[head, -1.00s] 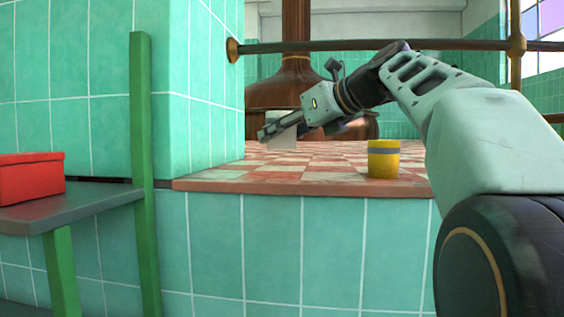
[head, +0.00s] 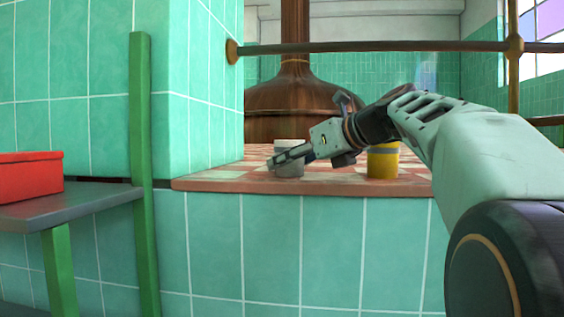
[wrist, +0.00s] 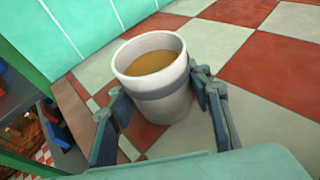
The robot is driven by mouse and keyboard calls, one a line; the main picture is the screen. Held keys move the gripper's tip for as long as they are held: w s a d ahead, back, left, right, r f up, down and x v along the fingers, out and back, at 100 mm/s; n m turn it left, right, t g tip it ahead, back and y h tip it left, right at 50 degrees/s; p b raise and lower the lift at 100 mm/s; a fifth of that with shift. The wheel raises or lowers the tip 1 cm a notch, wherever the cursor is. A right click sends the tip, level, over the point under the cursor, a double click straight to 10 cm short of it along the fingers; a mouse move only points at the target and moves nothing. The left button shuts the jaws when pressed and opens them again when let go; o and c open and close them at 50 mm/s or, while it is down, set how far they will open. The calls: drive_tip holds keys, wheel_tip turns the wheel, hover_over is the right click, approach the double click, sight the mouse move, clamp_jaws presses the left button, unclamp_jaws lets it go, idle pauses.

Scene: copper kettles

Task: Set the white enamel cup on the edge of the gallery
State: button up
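The white enamel cup (head: 289,170) has a grey band and brown liquid inside, clear in the wrist view (wrist: 158,95). It is upright, close to the front edge of the checkered gallery ledge (head: 230,185). Whether its base touches the tiles I cannot tell. My gripper (wrist: 158,88) has one finger on each side of the cup, both against its wall. In the head view my gripper (head: 274,161) covers part of the cup's upper side.
A yellow cup (head: 382,163) with a grey band stands to the right on the ledge, partly behind my arm. A tiled pillar (head: 200,90) rises at left. A brass rail (head: 400,46) crosses above. A red box (head: 28,178) lies on a grey shelf (head: 80,205).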

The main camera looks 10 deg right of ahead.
drive_tip(key=o, duration=0.4)
drive_tip(key=shift+s+d+r, duration=0.1)
drive_tip(key=shift+r, duration=0.05)
drive_tip(key=b+v, duration=0.1)
drive_tip(key=v, duration=1)
drive_tip(key=shift+s+d+r, duration=0.2)
drive_tip(key=shift+s, duration=0.1)
